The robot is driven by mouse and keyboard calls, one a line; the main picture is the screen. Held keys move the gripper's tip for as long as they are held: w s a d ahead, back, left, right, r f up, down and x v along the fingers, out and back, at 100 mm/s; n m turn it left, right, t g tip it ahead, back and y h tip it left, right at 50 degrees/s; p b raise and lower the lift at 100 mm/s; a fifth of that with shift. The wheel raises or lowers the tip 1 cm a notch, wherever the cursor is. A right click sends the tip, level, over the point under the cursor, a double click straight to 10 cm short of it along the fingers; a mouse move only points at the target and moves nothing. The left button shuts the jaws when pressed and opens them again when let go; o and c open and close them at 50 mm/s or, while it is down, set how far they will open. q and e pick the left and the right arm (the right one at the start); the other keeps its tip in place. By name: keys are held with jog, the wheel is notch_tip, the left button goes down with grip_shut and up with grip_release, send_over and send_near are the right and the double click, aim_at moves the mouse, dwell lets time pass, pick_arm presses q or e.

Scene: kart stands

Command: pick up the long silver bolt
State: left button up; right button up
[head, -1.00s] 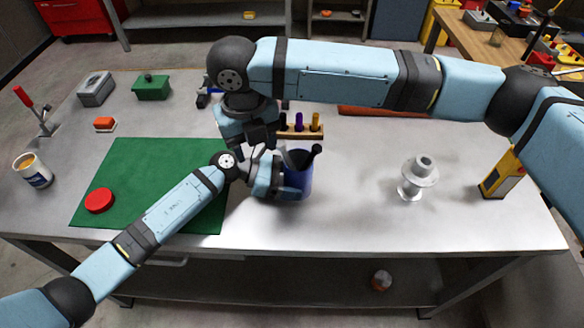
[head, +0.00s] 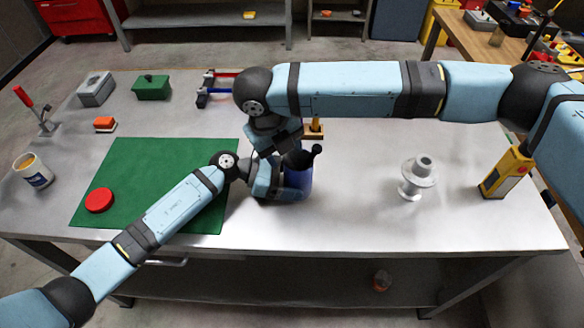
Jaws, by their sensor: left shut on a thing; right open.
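I cannot make out a long silver bolt in the head view. A dark blue cup (head: 303,178) stands near the table's middle, with a black-tipped thing (head: 316,150) sticking out of its top. My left gripper (head: 285,187) is low at the cup's left side and shut on the cup. My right gripper (head: 285,152) is open, just above and left of the cup's mouth; its fingers are partly hidden by its own arm. What lies inside the cup is hidden.
A wooden rack (head: 314,131) stands behind the cup, mostly covered by my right arm. A silver flanged part (head: 418,177) and a yellow meter (head: 506,172) stand at right. A green mat (head: 150,190) bearing a red disc (head: 99,200) lies at left. The table's front right is clear.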

jog(key=x, duration=0.3)
jog(key=shift+r, duration=0.1)
grip_shut()
notch_tip(320, 180, up, 10)
dwell(0.6)
pick_arm(q)
jog(key=o, duration=0.9)
jog(key=shift+o, duration=0.2)
